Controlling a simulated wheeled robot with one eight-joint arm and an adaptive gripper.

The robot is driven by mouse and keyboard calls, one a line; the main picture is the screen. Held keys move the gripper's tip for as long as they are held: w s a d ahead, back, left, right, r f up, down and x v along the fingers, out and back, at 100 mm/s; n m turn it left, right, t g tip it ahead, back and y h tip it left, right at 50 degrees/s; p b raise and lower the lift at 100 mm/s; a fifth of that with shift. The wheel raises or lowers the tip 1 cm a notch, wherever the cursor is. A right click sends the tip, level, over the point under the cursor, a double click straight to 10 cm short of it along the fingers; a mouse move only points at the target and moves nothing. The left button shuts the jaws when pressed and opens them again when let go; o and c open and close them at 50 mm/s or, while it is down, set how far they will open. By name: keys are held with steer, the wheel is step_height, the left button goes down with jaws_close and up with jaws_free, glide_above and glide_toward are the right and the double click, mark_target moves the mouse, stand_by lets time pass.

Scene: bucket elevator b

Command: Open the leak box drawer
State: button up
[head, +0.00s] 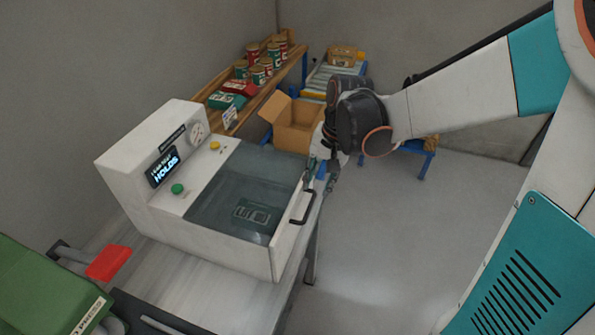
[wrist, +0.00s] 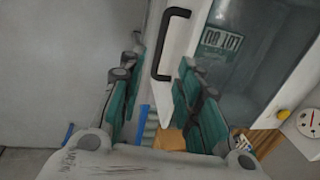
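The leak box (head: 125,160) is a white machine on a bench, with a lit display reading "HOLDS". Its drawer front (head: 285,248) carries a black bar handle (head: 303,208) and looks flush with the body. The handle also shows in the wrist view (wrist: 167,45). A dark tinted window (head: 225,190) covers the top; a green labelled item (head: 252,213) shows beneath it. My gripper (head: 322,172) is by the far end of the drawer front. In the wrist view my gripper (wrist: 160,58) is open, with the handle appearing between its fingers; contact cannot be told.
A green button (head: 178,189), a yellow button (head: 215,146) and a gauge sit on the box. A wooden shelf with several cans (head: 274,52) and an open cardboard box (head: 292,125) stand behind. A green machine (head: 45,290) is front left. Floor right of the bench is clear.

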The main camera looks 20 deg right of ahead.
mark_target(310, 206)
steer(key=f, duration=0.3)
steer(key=a+f+b, duration=0.1)
steer(key=f, duration=0.2)
steer(key=w+f+b, duration=0.1)
steer(key=f, duration=0.2)
steer(key=shift+a+f, duration=0.2)
steer(key=shift+f, duration=0.2)
jaws_close()
